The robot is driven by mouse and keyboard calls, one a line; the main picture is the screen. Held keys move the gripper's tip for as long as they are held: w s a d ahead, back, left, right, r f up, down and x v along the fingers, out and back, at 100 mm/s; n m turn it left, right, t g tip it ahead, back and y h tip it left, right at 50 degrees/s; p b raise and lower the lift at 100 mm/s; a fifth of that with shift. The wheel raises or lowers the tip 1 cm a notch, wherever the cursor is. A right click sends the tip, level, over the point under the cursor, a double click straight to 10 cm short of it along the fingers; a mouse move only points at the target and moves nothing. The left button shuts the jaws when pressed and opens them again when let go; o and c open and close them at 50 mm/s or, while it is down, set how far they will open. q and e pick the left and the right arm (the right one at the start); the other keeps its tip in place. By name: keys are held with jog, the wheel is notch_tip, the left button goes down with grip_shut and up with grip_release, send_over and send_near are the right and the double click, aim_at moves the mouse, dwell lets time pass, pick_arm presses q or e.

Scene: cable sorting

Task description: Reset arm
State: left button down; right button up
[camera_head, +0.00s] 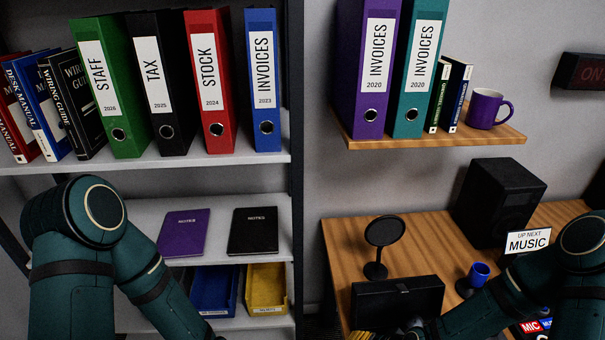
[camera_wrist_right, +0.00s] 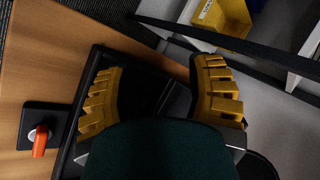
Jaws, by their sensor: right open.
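My right arm (camera_head: 500,300) reaches in from the right, low over the desk. My right gripper (camera_wrist_right: 157,75) shows yellow ribbed fingers spread wide apart in the right wrist view, open and with nothing held between them. In the head view only a bit of yellow finger shows at the bottom edge, below a black box (camera_head: 397,300). My left arm (camera_head: 105,260) comes in at the left and runs down in front of the lower shelves. Its gripper is below the head view's edge, out of sight.
Blue (camera_head: 214,290) and yellow (camera_head: 266,288) bins sit low on the shelf unit. On the wooden desk (camera_head: 345,240) stand a round black disc on a stand (camera_head: 384,232), a black speaker (camera_head: 500,200), a blue cup (camera_head: 480,272) and a MUSIC sign (camera_head: 527,242). Binders fill the shelves above.

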jog(key=s+a+f+n+g+h, duration=0.1)
jog(key=s+a+n+g, duration=0.1)
jog(key=s+a+n, duration=0.2)
jog(key=shift+s+a+n, duration=0.3)
jog(key=shift+s+n, duration=0.55)
jog(key=shift+n, duration=0.35)
jog(key=shift+d+f, duration=0.1)
